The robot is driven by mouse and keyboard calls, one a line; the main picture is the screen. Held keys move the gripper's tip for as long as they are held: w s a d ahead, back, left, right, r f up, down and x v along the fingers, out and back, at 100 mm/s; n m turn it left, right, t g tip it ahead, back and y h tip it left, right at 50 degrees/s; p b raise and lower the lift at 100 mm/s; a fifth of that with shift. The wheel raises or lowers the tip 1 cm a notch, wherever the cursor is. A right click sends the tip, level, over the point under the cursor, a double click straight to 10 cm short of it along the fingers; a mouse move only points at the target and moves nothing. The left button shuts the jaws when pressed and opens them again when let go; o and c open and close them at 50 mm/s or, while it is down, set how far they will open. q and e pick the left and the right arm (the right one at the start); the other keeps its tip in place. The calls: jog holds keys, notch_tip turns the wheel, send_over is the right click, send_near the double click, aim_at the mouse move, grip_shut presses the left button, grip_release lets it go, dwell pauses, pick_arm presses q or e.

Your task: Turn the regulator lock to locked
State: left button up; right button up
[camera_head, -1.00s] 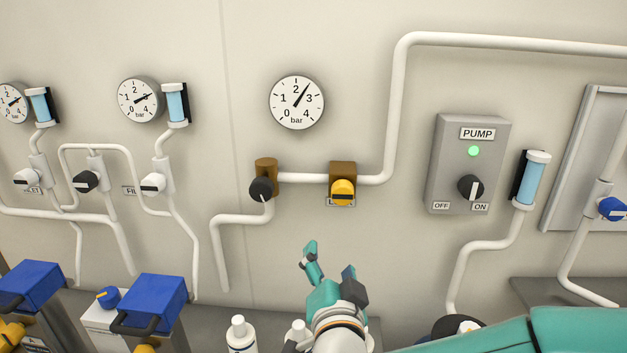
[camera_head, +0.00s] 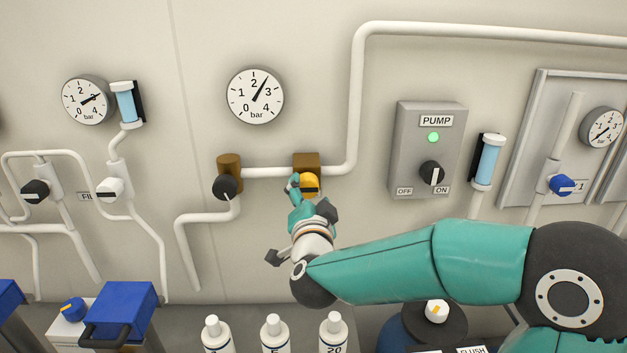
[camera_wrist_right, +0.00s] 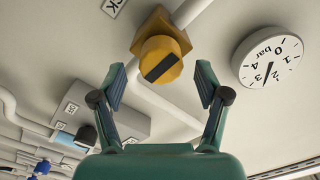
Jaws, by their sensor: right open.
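The regulator lock is a yellow round knob (camera_head: 309,181) with a dark bar, on a brown block (camera_head: 306,160) in the wall pipe. In the right wrist view the yellow knob (camera_wrist_right: 160,60) sits ahead of the fingers, its dark bar slanting. Part of a label (camera_wrist_right: 113,6) reading "CK" shows beside it; the rest is cut off. My right gripper (camera_head: 311,196) is at the knob, partly covering it in the head view. In the wrist view its fingers (camera_wrist_right: 160,80) are spread, one either side of the knob's line, without visible contact. My left gripper is not in view.
A black knob (camera_head: 225,187) is on the same pipe to the left, below a gauge (camera_head: 256,96) reading between 2 and 3 bar. The pump box (camera_head: 425,150) with a lit green lamp is to the right. White bottles (camera_head: 274,335) stand below.

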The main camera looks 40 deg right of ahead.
aim_at(309, 189)
jog(key=shift+p+x, duration=0.3)
jog(key=shift+x, duration=1.3)
